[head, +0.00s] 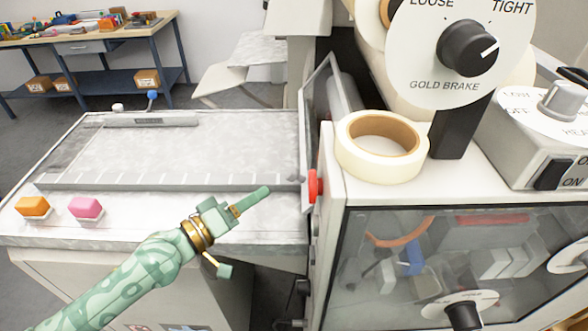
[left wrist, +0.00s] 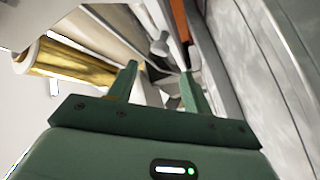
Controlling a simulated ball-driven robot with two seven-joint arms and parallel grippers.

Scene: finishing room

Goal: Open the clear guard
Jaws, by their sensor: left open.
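A clear framed panel (head: 314,105), which looks like the guard, stands upright between the feed table and the machine. My right gripper is out of view.
A tape roll (head: 382,146) lies on the machine top, near the GOLD BRAKE dial (head: 467,45). A gold roll (left wrist: 70,72) shows in the left wrist view.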

